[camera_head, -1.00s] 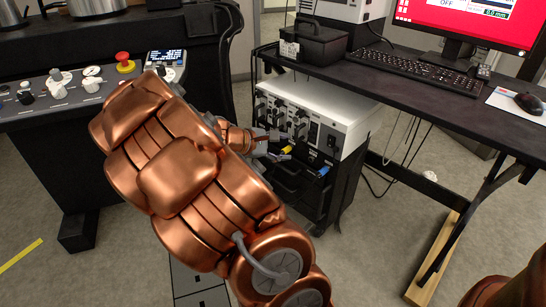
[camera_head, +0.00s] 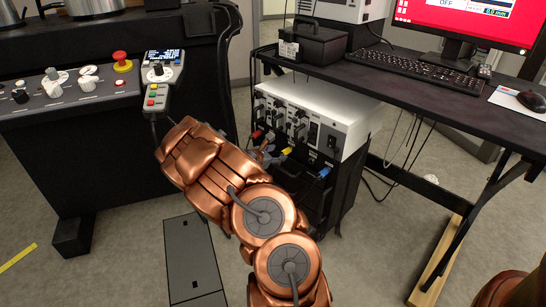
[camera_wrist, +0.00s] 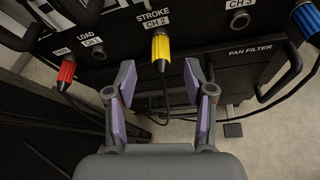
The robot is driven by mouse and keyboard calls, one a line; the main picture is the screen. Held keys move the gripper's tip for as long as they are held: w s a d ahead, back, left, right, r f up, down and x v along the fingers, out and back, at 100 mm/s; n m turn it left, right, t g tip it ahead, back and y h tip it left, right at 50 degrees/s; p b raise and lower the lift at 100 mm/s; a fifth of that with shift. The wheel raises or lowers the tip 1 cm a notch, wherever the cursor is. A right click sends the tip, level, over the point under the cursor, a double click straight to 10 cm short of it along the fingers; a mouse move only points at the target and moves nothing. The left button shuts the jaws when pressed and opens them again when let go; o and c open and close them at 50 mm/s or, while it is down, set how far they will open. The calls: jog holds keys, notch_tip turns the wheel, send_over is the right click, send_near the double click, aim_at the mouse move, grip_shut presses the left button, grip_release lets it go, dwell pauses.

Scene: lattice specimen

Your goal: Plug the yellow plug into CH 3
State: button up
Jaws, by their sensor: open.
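The yellow plug (camera_wrist: 161,48) sits in the socket under the STROKE CH 2 label in the wrist view, its cable hanging down. It also shows on the front of the instrument box in the head view (camera_head: 286,150). The CH 3 socket (camera_wrist: 239,20) is a dark ring to its right and looks empty. My gripper (camera_wrist: 163,88) is open and empty. Its two purple-padded fingers stand left and right below the yellow plug, which lies just beyond the fingertips. In the head view my gripper (camera_head: 270,155) is partly hidden by my arm.
A red plug (camera_wrist: 66,70) is at the left by LOAD CH 1, and a blue plug (camera_wrist: 305,18) at the right. Dark handles (camera_wrist: 290,72) and loose cables flank the panel. The white instrument box (camera_head: 320,105) stands under a black desk (camera_head: 430,98).

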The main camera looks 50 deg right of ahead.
aim_at(283, 152)
jog(key=b+x, duration=0.1)
jog(key=x, duration=0.3)
jog(key=shift+s+a+f, duration=0.1)
jog(key=shift+f, duration=0.05)
jog(key=shift+x, duration=0.8)
jog(key=shift+c, duration=0.4)
grip_shut()
